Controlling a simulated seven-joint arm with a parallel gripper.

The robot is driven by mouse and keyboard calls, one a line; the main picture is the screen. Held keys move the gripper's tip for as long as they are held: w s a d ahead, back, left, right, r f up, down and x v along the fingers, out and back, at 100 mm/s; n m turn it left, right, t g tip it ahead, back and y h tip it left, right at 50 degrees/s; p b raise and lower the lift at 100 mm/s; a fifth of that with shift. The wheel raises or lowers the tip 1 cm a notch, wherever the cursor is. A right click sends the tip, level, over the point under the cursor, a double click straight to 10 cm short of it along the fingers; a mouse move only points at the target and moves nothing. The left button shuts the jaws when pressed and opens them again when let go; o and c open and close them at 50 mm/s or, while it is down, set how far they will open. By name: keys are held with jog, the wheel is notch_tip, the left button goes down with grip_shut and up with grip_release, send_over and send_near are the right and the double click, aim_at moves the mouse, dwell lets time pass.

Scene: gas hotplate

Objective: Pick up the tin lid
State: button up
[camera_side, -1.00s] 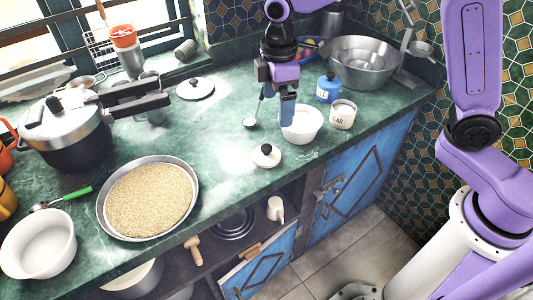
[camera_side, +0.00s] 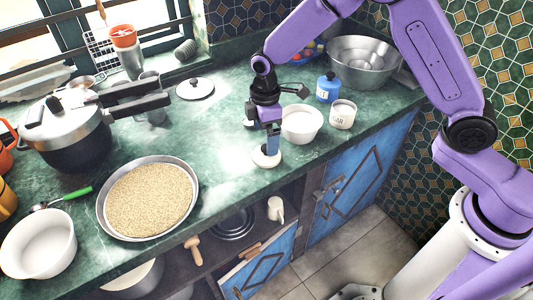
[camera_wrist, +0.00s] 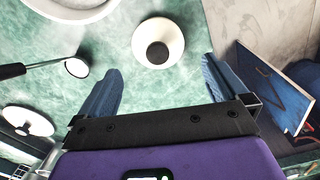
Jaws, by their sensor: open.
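The tin lid (camera_side: 262,160), small and white with a dark knob, lies on the green counter near its front edge. In the side view my gripper (camera_side: 270,143) is just above it and partly hides it. In the wrist view the tin lid (camera_wrist: 170,33) lies flat, knob up, ahead of the gap between my open fingers (camera_wrist: 161,66). The fingers are empty. An open white tin (camera_side: 342,115) with lettering stands to the right, beyond the white bowl (camera_side: 301,125). I cannot tell whether a finger touches the lid.
A wide pan of grain (camera_side: 150,200) lies to the left. A larger lid (camera_side: 195,89) lies farther back. A blue lidded jar (camera_side: 327,88) and metal basin (camera_side: 362,63) stand at the right. A ladle (camera_wrist: 77,67) lies left of the fingers in the wrist view.

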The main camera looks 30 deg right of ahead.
jog(key=shift+w+d+f, duration=0.1)
jog(key=shift+d+f, duration=0.05)
jog(key=shift+f, duration=1.5)
jog(key=shift+d+f, duration=0.1)
jog(key=shift+f, duration=1.5)
jog(key=shift+c, duration=0.3)
jog(key=c, duration=0.8)
